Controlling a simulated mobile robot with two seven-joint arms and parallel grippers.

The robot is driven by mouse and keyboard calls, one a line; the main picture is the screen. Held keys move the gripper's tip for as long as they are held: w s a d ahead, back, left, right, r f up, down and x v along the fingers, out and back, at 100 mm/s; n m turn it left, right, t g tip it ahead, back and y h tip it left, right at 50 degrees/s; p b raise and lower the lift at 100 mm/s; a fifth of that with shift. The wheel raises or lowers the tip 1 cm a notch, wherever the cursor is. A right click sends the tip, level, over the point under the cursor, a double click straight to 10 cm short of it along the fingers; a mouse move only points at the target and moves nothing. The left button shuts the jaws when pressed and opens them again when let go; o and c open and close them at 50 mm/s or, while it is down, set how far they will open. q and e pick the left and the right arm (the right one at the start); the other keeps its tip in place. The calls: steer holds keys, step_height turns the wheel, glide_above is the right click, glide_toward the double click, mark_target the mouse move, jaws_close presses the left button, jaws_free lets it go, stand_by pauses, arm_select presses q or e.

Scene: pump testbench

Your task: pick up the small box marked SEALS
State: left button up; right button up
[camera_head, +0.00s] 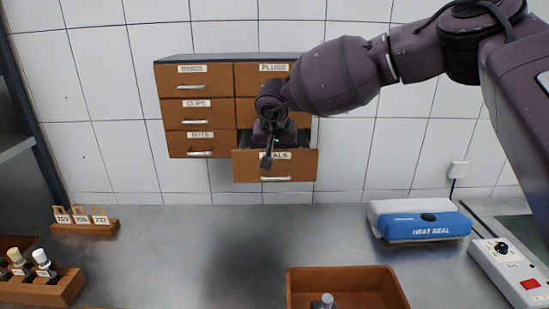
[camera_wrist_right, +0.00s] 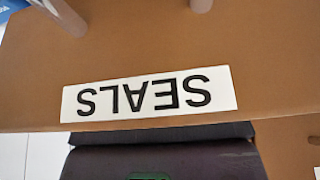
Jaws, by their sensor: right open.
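The brown front marked SEALS (camera_head: 300,168) is at the bottom right of the small cabinet and stands out ahead of the other fronts, with a bar handle below its label. My right gripper (camera_head: 267,157) is open at the top edge of this front, and one dark finger covers part of the label. In the right wrist view the SEALS label (camera_wrist_right: 150,93) is upside down and close. A dark part shows past the front's edge there, and I cannot tell whether it is a finger. Contact is not clear. My left gripper is not in view.
The cabinet (camera_head: 202,80) has other fronts marked RINGS, PLUGS, CLIPS and NUTS. An open brown tray (camera_head: 297,290) is at the front. The middle bench is clear.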

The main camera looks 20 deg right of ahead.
steer(key=c, duration=1)
steer(key=shift+r, duration=0.1)
